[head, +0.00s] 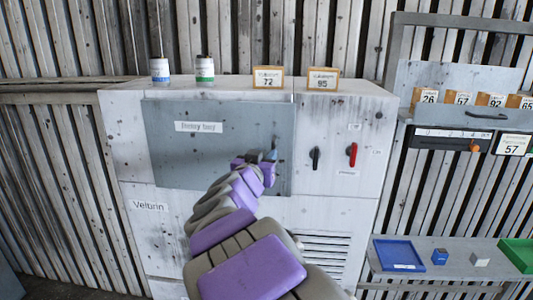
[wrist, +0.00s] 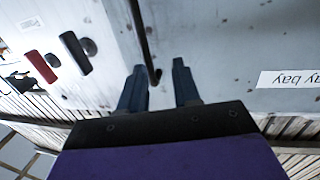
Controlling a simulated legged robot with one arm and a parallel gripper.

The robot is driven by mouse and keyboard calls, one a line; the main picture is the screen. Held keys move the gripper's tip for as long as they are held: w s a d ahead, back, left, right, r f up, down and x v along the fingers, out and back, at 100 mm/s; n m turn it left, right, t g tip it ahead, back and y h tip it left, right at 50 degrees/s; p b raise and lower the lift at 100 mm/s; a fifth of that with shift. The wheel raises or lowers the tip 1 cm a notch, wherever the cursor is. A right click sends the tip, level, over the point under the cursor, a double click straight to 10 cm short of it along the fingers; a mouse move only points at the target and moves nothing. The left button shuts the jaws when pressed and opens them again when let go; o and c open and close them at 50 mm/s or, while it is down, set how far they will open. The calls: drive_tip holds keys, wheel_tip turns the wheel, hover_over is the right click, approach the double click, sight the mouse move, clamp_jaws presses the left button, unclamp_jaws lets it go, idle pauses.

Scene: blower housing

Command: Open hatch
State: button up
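The hatch (head: 180,158) is a grey-blue flat panel on the front of the white housing (head: 330,110). It carries a white label and looks closed. My gripper (head: 272,155) is near the panel's right side. In the wrist view, which is turned upside down, my gripper (wrist: 159,76) is open, with its two dark fingers apart. A thin dark handle bar (wrist: 144,40) on the hatch reaches down between the fingertips, closer to the left finger. I cannot tell whether it touches. In the head view, my gripper hides most of the handle.
A black knob (head: 315,158) and a red knob (head: 352,154) are right of the hatch. Two cans (head: 204,69) and two number cards (head: 268,78) stand on top. A shelf with a blue tray (head: 398,254) and a green tray (head: 518,254) is at right.

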sight(280, 146)
drive_tip(key=w+d, duration=0.2)
drive_tip(key=w, duration=0.1)
drive_tip(key=shift+w+d, duration=0.2)
drive_tip(key=shift+d, duration=0.2)
drive_tip(key=shift+d+r, duration=0.1)
drive_tip(key=shift+r, duration=0.05)
drive_tip(key=shift+a, duration=0.7)
drive_tip(key=shift+c, duration=0.7)
drive_tip(key=shift+s+d, duration=0.1)
drive_tip(key=shift+d, duration=0.15)
clamp_jaws()
